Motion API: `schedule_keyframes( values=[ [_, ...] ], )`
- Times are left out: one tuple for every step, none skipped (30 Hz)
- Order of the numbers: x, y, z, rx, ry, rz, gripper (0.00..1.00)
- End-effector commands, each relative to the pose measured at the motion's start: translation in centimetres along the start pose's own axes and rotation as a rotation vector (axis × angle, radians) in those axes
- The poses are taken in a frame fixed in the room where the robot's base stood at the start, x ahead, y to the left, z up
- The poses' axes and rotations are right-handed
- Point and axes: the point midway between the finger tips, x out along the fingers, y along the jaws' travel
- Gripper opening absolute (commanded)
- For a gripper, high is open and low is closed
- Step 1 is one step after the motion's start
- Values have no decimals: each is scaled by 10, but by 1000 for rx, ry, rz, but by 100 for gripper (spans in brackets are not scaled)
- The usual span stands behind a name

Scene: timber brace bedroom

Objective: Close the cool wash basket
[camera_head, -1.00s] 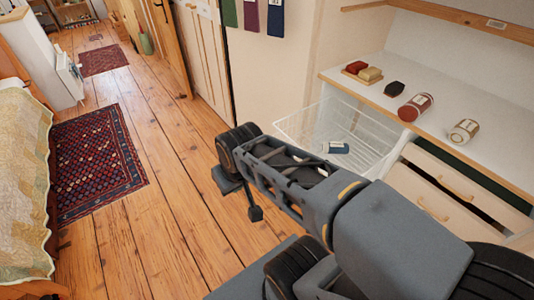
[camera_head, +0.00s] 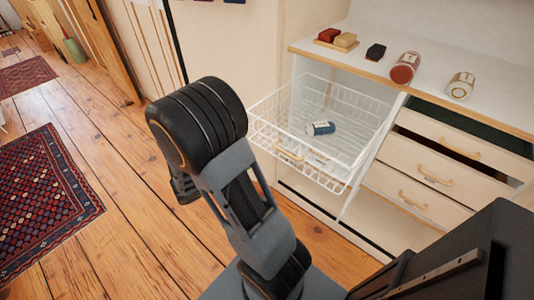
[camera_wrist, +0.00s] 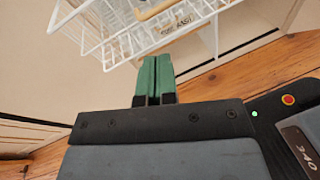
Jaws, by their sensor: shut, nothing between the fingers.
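The white wire basket (camera_head: 335,165) is pulled out from the left bay of the white cabinet in the head view. A wooden handle (camera_head: 289,153) is on its front, and a blue bottle with a pale label (camera_head: 320,128) lies inside. In the wrist view the basket's wire front (camera_wrist: 115,35) and wooden handle (camera_wrist: 156,9) show at the top, with a label partly readable. My gripper's green fingers (camera_wrist: 155,75) are shut and empty, in the picture below the basket's front. Whether they touch it I cannot tell. In the head view my arm hides the gripper.
Several drawers (camera_head: 433,172) are to the right of the basket; the top one stands partly open. The white counter (camera_head: 430,72) holds soap bars (camera_head: 336,38), a dark block (camera_head: 376,52) and two jars (camera_head: 405,68). A patterned rug (camera_head: 45,200) lies on the open wooden floor at left.

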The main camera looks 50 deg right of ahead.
Motion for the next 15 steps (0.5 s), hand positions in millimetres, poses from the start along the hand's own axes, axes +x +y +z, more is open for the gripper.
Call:
schedule_keyframes(
  values=[
    [6, 3, -19, -63, -50, 49, 0],
    [8, 7, -23, -93, -77, 81, 0],
    [9, 12, -29, -128, -105, 117, 0],
    [10, 14, -33, -150, -125, 142, 0],
    [10, 17, -37, -169, -140, 163, 0],
    [11, 20, -40, -189, -157, 187, 0],
    [12, 22, -42, -201, -167, 200, 0],
    [13, 23, -44, -210, -175, 211, 0],
    [16, 25, -45, -219, -182, 222, 0],
    [18, 26, -45, -224, -186, 226, 0],
    [21, 28, -45, -226, -189, 231, 0],
    [26, 29, -44, -228, -190, 232, 0],
    [30, 30, -44, -228, -191, 233, 0],
    [35, 31, -42, -228, -191, 232, 0],
    [42, 33, -41, -227, -191, 231, 0]
  ],
)
